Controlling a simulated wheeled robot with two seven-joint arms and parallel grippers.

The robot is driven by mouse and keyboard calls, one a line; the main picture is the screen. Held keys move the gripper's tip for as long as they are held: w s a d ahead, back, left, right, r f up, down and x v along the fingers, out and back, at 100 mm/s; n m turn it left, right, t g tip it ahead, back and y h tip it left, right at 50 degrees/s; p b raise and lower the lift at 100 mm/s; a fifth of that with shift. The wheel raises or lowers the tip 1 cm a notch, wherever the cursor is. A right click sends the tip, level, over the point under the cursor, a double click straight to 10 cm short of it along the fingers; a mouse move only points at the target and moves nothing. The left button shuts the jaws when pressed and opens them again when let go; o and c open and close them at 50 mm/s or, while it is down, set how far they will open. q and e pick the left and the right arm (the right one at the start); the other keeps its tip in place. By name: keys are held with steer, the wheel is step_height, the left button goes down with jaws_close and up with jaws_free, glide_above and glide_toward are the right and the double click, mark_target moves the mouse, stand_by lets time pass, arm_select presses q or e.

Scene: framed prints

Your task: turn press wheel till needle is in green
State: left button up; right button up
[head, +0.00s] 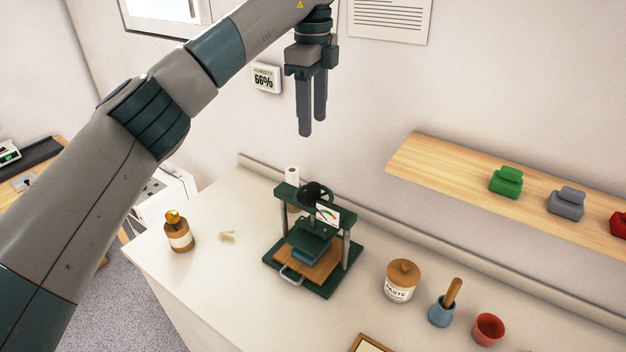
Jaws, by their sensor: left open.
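The green press (318,264) stands on the white counter in the head view. A dial (328,215) with a coloured scale is fixed at the front of the top beam; the needle is too small to read surely. A blue block lies under the plate on a wooden board. My left gripper (311,133) points down, open and empty, high above the press and apart from the wheel. My right gripper is not in view.
A brown bottle (178,232) stands left of the press. A paste jar (402,281), a blue pot (441,311) with a wooden handle and a red cup (487,329) stand to the right. A wooden shelf (450,175) juts from the wall. A white roll (292,174) stands behind the press.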

mark_target(313, 185)
arm_select(q)
steer(key=f+p, duration=0.2)
steer(key=f, duration=0.3)
steer(key=f+p, duration=0.2)
steer(key=f, duration=0.3)
steer(key=f+p, duration=0.2)
steer(key=f, duration=0.4)
steer(key=shift+w+p, duration=0.3)
steer(key=shift+p, duration=0.1)
steer(key=shift+f, duration=0.9)
steer(key=c, duration=1.1)
